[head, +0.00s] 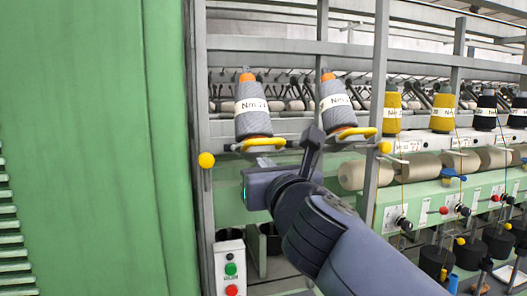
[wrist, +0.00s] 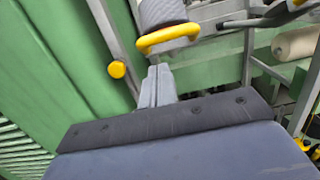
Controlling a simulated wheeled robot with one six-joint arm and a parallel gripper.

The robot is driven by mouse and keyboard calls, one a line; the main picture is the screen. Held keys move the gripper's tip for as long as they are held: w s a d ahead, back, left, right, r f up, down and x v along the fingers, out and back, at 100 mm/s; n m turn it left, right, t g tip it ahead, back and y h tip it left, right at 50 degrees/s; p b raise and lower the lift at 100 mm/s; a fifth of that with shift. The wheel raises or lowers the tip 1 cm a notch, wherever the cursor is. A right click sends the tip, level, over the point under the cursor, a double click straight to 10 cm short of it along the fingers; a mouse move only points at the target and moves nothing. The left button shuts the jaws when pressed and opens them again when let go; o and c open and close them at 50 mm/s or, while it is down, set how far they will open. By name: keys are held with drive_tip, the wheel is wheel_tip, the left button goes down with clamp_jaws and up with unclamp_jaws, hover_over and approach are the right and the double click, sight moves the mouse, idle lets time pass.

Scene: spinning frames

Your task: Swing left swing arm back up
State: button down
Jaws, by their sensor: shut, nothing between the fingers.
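The left swing arm shows in the head view as a yellow looped end (head: 262,143) under a grey yarn cone (head: 252,108) with an orange tip. In the wrist view the same yellow loop (wrist: 168,38) is at the top, with the cone's base above it. My gripper (wrist: 158,72) is shut and empty. Its fingertips appear just below the loop in the picture; I cannot tell whether they touch it.
A second grey cone (head: 337,104) sits above another yellow loop (head: 356,132) to the right. A yellow ball (head: 206,160) is on the left upright, another (head: 384,147) on the right upright. A green panel (head: 80,150) fills the left. A button box (head: 230,268) stands low.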

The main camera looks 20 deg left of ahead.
sight(263, 140)
drive_tip(key=shift+w+a+r+p, duration=0.2)
drive_tip(key=shift+w+r, duration=0.1)
drive_tip(key=shift+r, duration=0.15)
drive_tip(key=shift+w+a+r+p, duration=0.15)
drive_tip(key=shift+w+r+p, duration=0.1)
drive_tip(key=shift+r, duration=0.2)
wheel_tip(263, 140, up, 3)
drive_tip(key=p, duration=0.2)
drive_tip(key=shift+w+a+p, duration=0.1)
drive_tip(key=shift+w+p, duration=0.05)
drive_tip(key=shift+p, duration=0.25)
drive_tip(key=shift+f, duration=0.1)
